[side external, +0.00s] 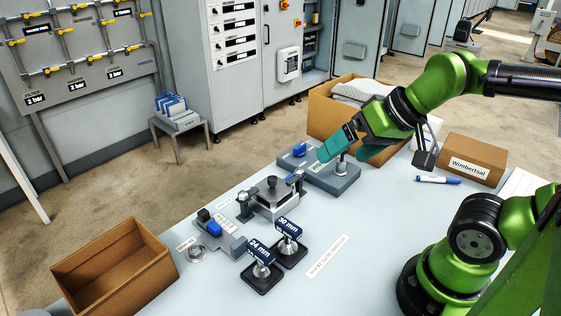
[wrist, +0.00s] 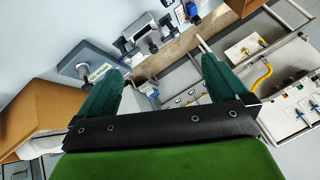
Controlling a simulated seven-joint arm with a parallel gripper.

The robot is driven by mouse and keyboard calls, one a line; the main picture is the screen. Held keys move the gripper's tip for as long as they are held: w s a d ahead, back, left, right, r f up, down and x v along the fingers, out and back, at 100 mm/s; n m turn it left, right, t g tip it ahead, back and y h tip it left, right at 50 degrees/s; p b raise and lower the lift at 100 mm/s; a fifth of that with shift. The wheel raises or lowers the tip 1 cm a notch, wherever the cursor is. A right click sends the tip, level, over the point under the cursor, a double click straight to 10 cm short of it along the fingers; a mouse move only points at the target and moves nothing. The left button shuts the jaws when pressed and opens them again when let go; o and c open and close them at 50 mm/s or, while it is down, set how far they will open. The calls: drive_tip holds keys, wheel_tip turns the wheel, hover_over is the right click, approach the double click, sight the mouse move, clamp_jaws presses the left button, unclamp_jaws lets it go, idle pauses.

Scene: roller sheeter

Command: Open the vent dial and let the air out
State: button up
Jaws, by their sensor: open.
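My gripper (side external: 346,153) is open, with its teal fingers apart, above the right part of a grey block (side external: 345,184) on the table. The block carries a blue knob (side external: 299,150) at its left end and a short metal post (side external: 341,166) beside the fingers.
A metal fixture (side external: 272,196) and a second blue-knobbed unit (side external: 214,228) stand left of the block. Stands marked 30 mm (side external: 288,238) and 24 mm (side external: 262,270) are in front. An open carton (side external: 118,268) is at left; a larger box (side external: 322,112) stands behind my gripper.

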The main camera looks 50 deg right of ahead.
idle(0.4)
drive_tip(key=shift+c, duration=1)
drive_tip(key=shift+w+d+f, duration=0.1)
drive_tip(key=shift+d+f, duration=0.1)
drive_tip(key=shift+f, duration=0.2)
drive_tip(key=shift+c, duration=1)
drive_tip(key=n+g+h, duration=0.2)
drive_tip(key=n+g, duration=0.1)
drive_tip(key=n, duration=0.1)
hover_over(300, 145)
drive_tip(key=s, duration=0.7)
wheel_tip(300, 145, down, 4)
drive_tip(key=x, duration=1.6)
drive_tip(key=shift+w+a+r, duration=0.1)
drive_tip(key=shift+w, duration=0.2)
drive_tip(key=c, duration=1)
